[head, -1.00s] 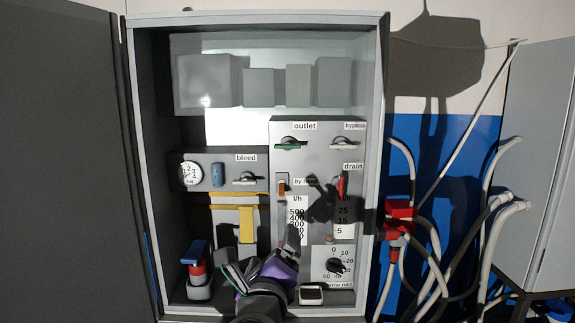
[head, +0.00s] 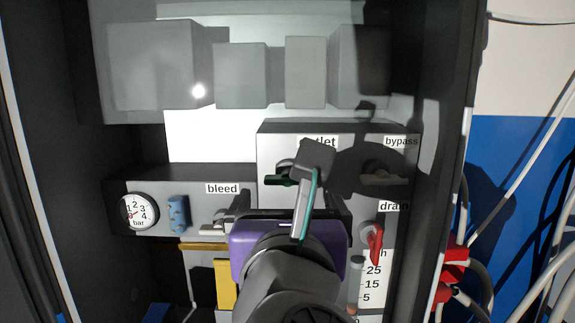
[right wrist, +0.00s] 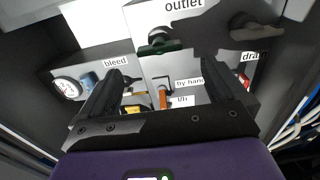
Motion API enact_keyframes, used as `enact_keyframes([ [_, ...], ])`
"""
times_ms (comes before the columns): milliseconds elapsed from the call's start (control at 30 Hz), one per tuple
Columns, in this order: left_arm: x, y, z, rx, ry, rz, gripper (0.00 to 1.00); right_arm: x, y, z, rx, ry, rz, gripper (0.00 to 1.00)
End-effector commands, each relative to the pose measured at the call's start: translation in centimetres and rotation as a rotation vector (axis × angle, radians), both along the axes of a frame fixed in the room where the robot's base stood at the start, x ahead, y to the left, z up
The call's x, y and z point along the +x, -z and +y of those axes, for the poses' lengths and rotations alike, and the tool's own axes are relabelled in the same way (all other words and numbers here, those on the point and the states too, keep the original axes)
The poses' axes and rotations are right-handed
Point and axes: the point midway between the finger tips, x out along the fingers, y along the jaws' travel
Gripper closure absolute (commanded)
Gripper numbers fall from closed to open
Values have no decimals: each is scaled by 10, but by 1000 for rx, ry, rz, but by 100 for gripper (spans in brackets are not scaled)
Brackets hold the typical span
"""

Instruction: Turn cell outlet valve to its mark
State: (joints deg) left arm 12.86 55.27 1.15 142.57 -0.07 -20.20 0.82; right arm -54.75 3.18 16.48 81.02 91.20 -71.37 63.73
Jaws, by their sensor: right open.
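The outlet valve has a dark green handle (right wrist: 158,46) under the "outlet" label in the right wrist view. In the head view its handle (head: 277,181) shows only at the left end; my right wrist hides the rest. The handle looks roughly crosswise. I cannot make out its mark. My right gripper (head: 290,203) has a purple body and dark fingers spread apart. In the right wrist view the gripper (right wrist: 165,76) is open and empty, with the handle beyond and above the gap between the fingertips, apart from them. My left gripper is not in view.
The bypass valve (head: 384,178) is right of the outlet. A red drain handle (head: 375,243) is below it. Left are the bleed valve (head: 219,222), blue part (head: 178,214) and gauge (head: 139,211). An orange part (right wrist: 163,98) sits by "by hand". Cabinet walls close both sides.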

Motion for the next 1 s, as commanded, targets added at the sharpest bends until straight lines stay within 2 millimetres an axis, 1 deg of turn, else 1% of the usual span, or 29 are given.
enact_keyframes([
  [67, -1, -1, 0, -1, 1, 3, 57, 0, -1, 0, 0, -3, -2, 2],
  [167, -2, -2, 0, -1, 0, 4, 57, 9, -1, 0, -1, -1, -1, 2],
  [400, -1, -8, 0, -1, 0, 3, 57, 48, -1, 0, -2, 1, 0, 2],
  [500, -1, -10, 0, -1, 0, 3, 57, 61, 0, 0, -2, 1, 0, 2],
  [600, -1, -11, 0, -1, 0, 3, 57, 70, 0, 0, -1, -1, -1, 2],
  [733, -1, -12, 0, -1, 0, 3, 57, 75, 0, 0, -1, -2, -2, 2],
  [933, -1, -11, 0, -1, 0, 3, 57, 75, 0, 0, -1, -2, -2, 2],
  [967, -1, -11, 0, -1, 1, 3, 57, 75, 0, 0, -1, -2, -2, 4],
  [1000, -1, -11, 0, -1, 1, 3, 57, 75, 0, 0, -1, -2, -2, 10],
])
